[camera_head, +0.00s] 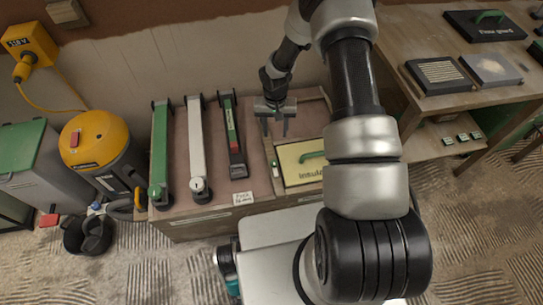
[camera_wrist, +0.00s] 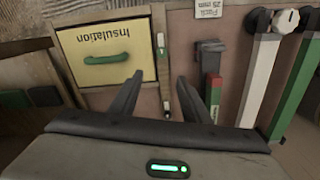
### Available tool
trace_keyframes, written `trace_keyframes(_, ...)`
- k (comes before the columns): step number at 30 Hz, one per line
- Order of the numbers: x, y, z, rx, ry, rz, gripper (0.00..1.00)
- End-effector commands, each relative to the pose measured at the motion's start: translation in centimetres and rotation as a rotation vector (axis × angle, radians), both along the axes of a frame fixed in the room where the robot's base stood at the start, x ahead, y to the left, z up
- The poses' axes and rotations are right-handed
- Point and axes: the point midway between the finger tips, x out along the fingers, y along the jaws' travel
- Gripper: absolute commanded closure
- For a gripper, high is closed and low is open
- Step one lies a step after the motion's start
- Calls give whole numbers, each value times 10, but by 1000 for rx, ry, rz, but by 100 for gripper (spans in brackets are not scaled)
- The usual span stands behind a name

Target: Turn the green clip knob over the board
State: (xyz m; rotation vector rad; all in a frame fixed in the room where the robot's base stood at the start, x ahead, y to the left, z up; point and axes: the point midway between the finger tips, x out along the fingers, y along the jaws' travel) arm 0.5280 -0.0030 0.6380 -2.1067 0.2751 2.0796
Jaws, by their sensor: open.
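The yellow board marked "Insulation" (camera_head: 300,172) lies in a wooden frame on the bench, with a green handle on it. It also shows in the wrist view (camera_wrist: 85,70). A small pale clip with a green end, which looks like the clip knob (camera_head: 275,169), sits on the frame rail along the board's left edge. In the wrist view the clip (camera_wrist: 161,42) lies beside the board, lengthwise along the rail. My gripper (camera_head: 275,130) is open and empty above the frame, farther back than the clip. Its fingers (camera_wrist: 160,78) point down at the rail, apart from the clip.
Long green, white and dark bars (camera_head: 197,150) lie left of the frame. A paper label (camera_head: 242,198) is at the bench's front edge. A yellow vacuum (camera_head: 90,140) stands at left. A second table (camera_head: 440,50) with boxes stands at right.

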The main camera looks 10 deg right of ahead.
Motion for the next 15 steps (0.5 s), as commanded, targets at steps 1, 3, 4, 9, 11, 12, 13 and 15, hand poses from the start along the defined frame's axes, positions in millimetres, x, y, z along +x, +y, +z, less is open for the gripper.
trace_keyframes(1,-2,2,-15,7,6,-7,57)
trace_keyframes(3,-4,3,-24,12,10,-11,57)
trace_keyframes(4,-4,3,-27,13,12,-11,57)
trace_keyframes(9,-5,4,-46,13,15,-13,57)
trace_keyframes(11,-6,4,-57,13,14,-12,57)
trace_keyframes(12,-6,4,-66,13,14,-12,57)
trace_keyframes(13,-6,4,-73,13,15,-12,57)
trace_keyframes(15,-6,3,-88,13,14,-11,57)
